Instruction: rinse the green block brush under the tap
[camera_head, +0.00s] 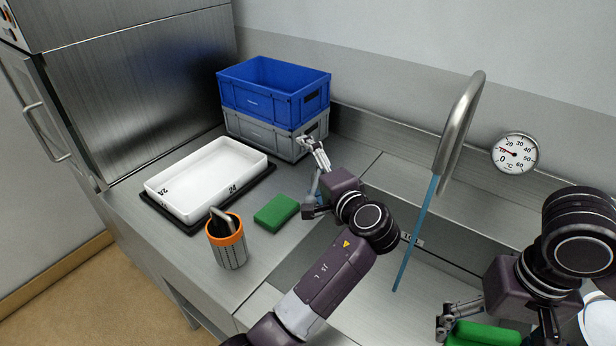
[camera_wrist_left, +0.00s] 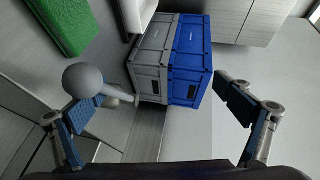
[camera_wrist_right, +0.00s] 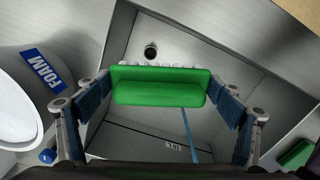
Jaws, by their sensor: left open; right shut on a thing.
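The green block brush (camera_head: 485,333) is in my right gripper (camera_head: 492,322), at the lower right of the head view. In the right wrist view the brush (camera_wrist_right: 160,88) lies across between both fingers, pale bristles along its upper edge. The tap (camera_head: 460,115) stands at the back of the sink, a blue water stream (camera_head: 415,235) falling from it. In the head view the brush is apart from the stream, to its right. My left gripper (camera_head: 314,178) is open beside a grey ball-ended lever (camera_wrist_left: 84,80). The ball is near one finger; contact is unclear.
Another green block (camera_head: 276,212) lies on the counter beside a white tray (camera_head: 205,180) and an orange-rimmed cup (camera_head: 227,245). A blue crate (camera_head: 273,88) sits on a grey crate (camera_head: 270,135). A dial gauge (camera_head: 515,154) is on the wall. A FOAM-labelled white container (camera_wrist_right: 20,100) stands near my right gripper.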

